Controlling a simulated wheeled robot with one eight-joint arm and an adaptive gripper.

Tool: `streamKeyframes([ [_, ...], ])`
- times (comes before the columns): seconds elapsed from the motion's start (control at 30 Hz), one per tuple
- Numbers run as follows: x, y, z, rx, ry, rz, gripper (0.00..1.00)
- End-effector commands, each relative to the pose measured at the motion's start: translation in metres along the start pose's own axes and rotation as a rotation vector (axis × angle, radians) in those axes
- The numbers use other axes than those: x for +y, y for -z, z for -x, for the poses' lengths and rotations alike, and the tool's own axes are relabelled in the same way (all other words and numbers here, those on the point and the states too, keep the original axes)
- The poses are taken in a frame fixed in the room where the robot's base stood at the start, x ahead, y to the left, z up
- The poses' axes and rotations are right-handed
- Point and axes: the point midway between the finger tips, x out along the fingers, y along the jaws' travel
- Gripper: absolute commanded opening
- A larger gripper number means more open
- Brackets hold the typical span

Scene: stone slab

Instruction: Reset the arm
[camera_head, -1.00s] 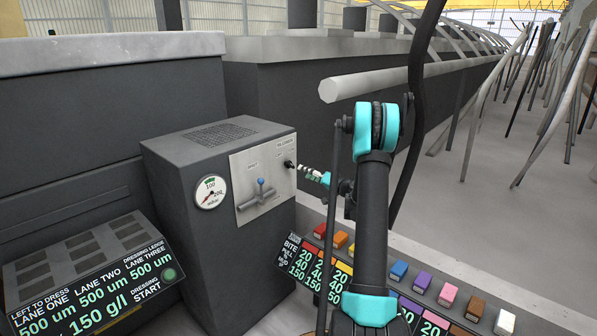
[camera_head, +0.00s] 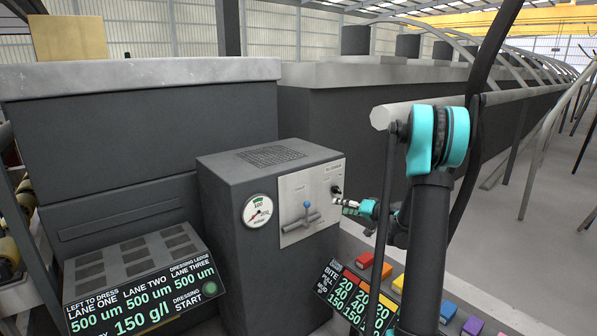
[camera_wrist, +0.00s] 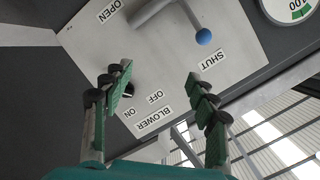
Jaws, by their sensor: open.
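My gripper (camera_head: 348,205) is at the right side of the grey box's light panel (camera_head: 293,232). It is open and looks empty, with its fingers apart in the wrist view (camera_wrist: 166,88). The panel carries a lever with a blue ball (camera_head: 307,204); the ball shows in the wrist view (camera_wrist: 203,36) beside the SHUT label. A small dark blower switch (camera_wrist: 128,89) sits near the OFF and ON labels, partly behind the left finger. I cannot tell whether the finger touches it. My arm reaches up from the lower right.
The grey box (camera_head: 222,215) with a round gauge (camera_head: 257,211) stands against the dark stone-topped block (camera_head: 140,80). A dressing display (camera_head: 145,300) is at lower left. A console with coloured buttons (camera_head: 390,272) is below my arm. Open floor and leaning poles lie at right.

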Motion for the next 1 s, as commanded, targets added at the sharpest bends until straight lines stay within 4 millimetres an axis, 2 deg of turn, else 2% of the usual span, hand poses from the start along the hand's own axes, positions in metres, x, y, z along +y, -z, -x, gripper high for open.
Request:
streamKeyframes([
  [0.03,-0.017,-0.016,0.004,-0.044,-0.027,0.007,0.58],
  [0.2,-0.052,-0.068,0.024,-0.18,-0.138,0.03,0.58],
  [0.37,-0.076,-0.119,0.054,-0.294,-0.252,0.056,0.58],
  [0.5,-0.09,-0.164,0.087,-0.381,-0.36,0.085,0.58],
  [0.67,-0.098,-0.213,0.131,-0.464,-0.49,0.125,0.58],
  [0.8,-0.098,-0.254,0.174,-0.521,-0.611,0.166,0.58],
  [1.0,-0.089,-0.298,0.231,-0.569,-0.767,0.226,0.58],
])
